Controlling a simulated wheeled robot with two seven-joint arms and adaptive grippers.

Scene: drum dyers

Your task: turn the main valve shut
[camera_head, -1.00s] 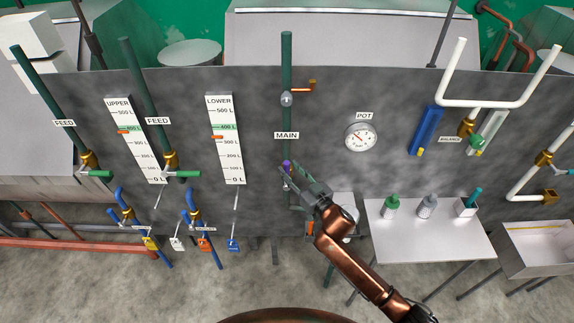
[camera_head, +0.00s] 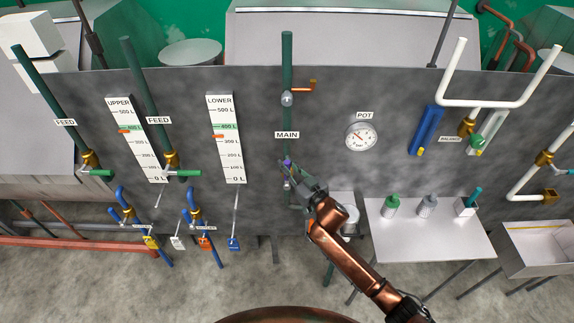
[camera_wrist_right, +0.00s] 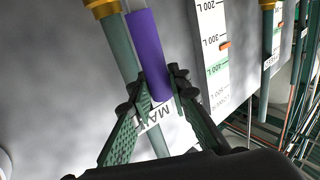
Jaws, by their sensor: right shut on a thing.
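The main valve's purple handle (camera_head: 287,163) is on the dark green vertical pipe (camera_head: 287,60) below the MAIN label (camera_head: 287,135). My right gripper (camera_head: 291,168) is at this handle and hides most of the valve body. In the right wrist view the purple handle (camera_wrist_right: 149,50) runs between the two fingers of my right gripper (camera_wrist_right: 158,88), which is shut on its near end. The green pipe (camera_wrist_right: 120,55) runs behind it there. My left gripper is not in view.
An orange-handled tap (camera_head: 302,89) sits higher on the main pipe. The UPPER gauge (camera_head: 135,140) and LOWER gauge (camera_head: 226,140) stand to the left, the POT dial (camera_head: 361,137) to the right. A small table (camera_head: 430,240) with bottles is at lower right.

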